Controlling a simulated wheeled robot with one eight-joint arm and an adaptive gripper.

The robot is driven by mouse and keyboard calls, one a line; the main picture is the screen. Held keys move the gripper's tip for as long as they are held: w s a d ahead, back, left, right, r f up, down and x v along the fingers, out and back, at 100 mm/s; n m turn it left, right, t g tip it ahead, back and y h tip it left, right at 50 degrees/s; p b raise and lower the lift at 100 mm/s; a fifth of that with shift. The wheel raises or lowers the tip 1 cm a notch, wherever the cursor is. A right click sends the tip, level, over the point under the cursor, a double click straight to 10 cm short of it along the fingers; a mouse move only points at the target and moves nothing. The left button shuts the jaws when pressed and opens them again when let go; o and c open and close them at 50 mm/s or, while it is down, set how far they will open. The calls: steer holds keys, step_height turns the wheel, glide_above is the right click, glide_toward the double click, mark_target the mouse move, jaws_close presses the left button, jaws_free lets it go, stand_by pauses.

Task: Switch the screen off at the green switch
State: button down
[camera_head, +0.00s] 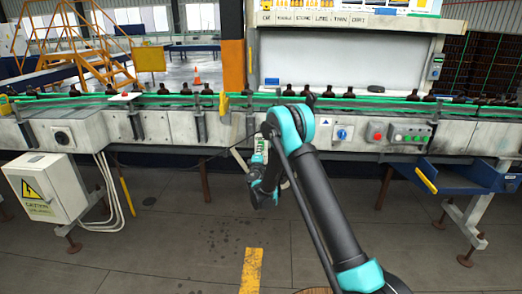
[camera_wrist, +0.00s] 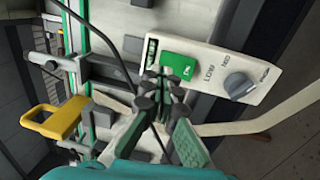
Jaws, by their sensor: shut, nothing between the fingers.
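The green switch (camera_wrist: 178,66) is a rectangular button with white lettering on a pale control box (camera_wrist: 212,72). A small screen (camera_wrist: 151,51) with pale marks sits beside it at the box's end. My gripper (camera_wrist: 163,82) is shut and empty, its fingertips close to the lower edge of the switch in the wrist view. I cannot tell whether they touch it. In the head view my gripper (camera_head: 259,170) is in front of the conveyor, below what looks like the same box (camera_head: 258,146), which my arm partly hides.
A grey knob (camera_wrist: 239,86) is on the same box. A yellow bracket (camera_wrist: 52,121) and a dark cable (camera_wrist: 105,42) are near my gripper. Amber bottles (camera_head: 413,96) stand on the conveyor. A blue tray (camera_head: 455,176) juts out right. Floor in front is open.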

steer(key=s+r, duration=0.1)
steer(key=s, duration=0.9)
steer(key=shift+s+r, duration=0.2)
steer(key=shift+s, duration=0.15)
steer(key=s+d+r+m+g+h, duration=0.2)
steer(key=d+r+m+h, duration=0.15)
steer(key=d, duration=0.45)
steer(key=s+d+r+m+g+h, duration=0.2)
steer(key=d+m, duration=0.2)
steer(key=d, duration=0.5)
steer(key=s+d+m+g, duration=0.4)
steer(key=s+d, duration=0.5)
steer(key=d, duration=0.1)
steer(key=s+d+f+m+g+y, duration=0.1)
steer(key=s+d+f+m+g, duration=0.15)
steer(key=s, duration=0.55)
steer(key=s+d+f+m+g+y, duration=0.1)
steer(key=s+d+f+m+g, duration=0.15)
steer(key=s, duration=0.55)
steer(key=s+a+f+g+y, duration=0.1)
steer(key=s+a+f, duration=0.1)
steer(key=s, duration=0.5)
steer(key=s+a+f+m+g+y, duration=0.1)
steer(key=s+y, duration=0.1)
steer(key=s, duration=0.5)
steer(key=shift+s+a+f, duration=0.35)
steer(key=c, duration=2.3)
jaws_free()
steer(key=shift+m+y, duration=0.25)
